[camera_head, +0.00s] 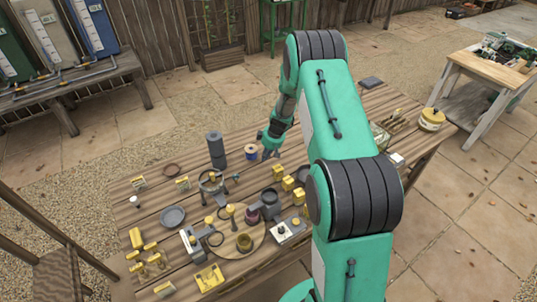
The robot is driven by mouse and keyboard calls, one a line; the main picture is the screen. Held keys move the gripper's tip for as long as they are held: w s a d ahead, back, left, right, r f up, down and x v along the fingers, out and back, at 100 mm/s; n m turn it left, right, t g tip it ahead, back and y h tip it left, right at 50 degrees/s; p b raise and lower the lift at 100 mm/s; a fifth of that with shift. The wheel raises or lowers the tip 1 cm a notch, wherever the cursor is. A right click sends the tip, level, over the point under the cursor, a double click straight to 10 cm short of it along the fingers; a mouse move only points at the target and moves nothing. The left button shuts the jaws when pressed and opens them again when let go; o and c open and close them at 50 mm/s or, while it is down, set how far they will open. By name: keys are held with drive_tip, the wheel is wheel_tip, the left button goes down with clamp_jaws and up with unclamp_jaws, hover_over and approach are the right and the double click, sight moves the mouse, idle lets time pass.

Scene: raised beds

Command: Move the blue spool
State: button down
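The blue spool (251,155) stands upright on the wooden table, with a yellowish top. It is just right of a dark grey cylinder stack (216,150). My gripper (269,154) points down at the end of my green arm, just right of the spool. The two look very close in the picture; I cannot tell if they touch. The fingers are too small to tell whether they are open or shut.
In front of the spool the table is crowded with yellow blocks (278,172), a round wooden board (238,241) and a grey plate (173,216). A yellow jar (432,119) stands at the right end. Some bare planks show left of the grey cylinders.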

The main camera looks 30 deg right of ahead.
sight(254, 151)
drive_tip(key=shift+w+a+r, duration=0.1)
drive_tip(key=shift+w+a, duration=0.2)
drive_tip(key=shift+w, duration=0.4)
drive_tip(key=shift+w+a, duration=0.3)
drive_tip(key=shift+w, duration=0.35)
drive_tip(key=shift+w, duration=0.15)
drive_tip(key=shift+w+a+b, duration=0.25)
drive_tip(key=shift+w+b, duration=0.25)
drive_tip(key=shift+w+a+b, duration=0.25)
drive_tip(key=shift+w+b, duration=0.2)
drive_tip(key=shift+w, duration=0.05)
drive_tip(key=shift+w+a+b, duration=0.3)
drive_tip(key=shift+w+b, duration=0.1)
drive_tip(key=shift+w, duration=0.3)
drive_tip(key=shift+s+d, duration=0.1)
drive_tip(key=shift+s, duration=0.05)
